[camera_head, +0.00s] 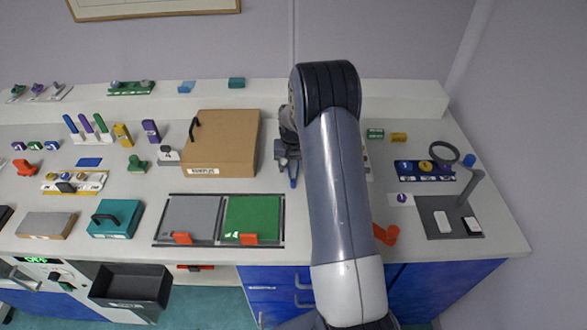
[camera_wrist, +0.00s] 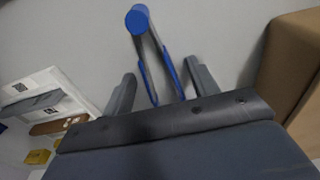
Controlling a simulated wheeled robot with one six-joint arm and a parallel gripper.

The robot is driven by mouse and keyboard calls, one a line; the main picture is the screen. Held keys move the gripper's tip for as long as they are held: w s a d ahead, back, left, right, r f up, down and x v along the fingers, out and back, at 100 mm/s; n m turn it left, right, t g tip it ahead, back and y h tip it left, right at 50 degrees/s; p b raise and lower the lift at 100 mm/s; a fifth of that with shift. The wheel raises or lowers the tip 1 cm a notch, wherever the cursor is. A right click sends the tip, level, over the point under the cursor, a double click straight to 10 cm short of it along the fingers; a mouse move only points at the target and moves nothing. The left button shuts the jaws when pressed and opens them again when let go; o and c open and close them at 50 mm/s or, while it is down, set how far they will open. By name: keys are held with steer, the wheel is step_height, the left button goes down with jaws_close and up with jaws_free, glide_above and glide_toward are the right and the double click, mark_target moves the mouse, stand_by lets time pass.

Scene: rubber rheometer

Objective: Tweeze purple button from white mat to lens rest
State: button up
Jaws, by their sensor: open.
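The purple button (camera_head: 401,197) lies on the small white mat (camera_head: 394,201) on the right of the bench. Right of it is a grey plate (camera_head: 435,230) with a stand holding a round lens (camera_head: 444,152); white and black pads lie on the plate. I cannot tell which part is the lens rest. My gripper (camera_head: 288,160) is left of my arm, far from the button. In the wrist view my gripper (camera_wrist: 163,90) is open, its fingers on either side of blue-ended tweezers (camera_wrist: 138,20). The tweezers also show in the head view (camera_head: 293,181). Contact cannot be told.
A brown box (camera_head: 222,145) stands close left of my gripper. A blue tray (camera_head: 425,171) with several round pieces lies behind the mat. Green (camera_head: 252,217) and grey (camera_head: 190,216) panels lie in front of the box. An orange-red piece (camera_head: 386,234) is near the front edge.

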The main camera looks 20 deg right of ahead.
steer(key=shift+c, duration=0.2)
steer(key=c, duration=0.7)
step_height(320, 180, up, 12)
steer(key=p, duration=0.6)
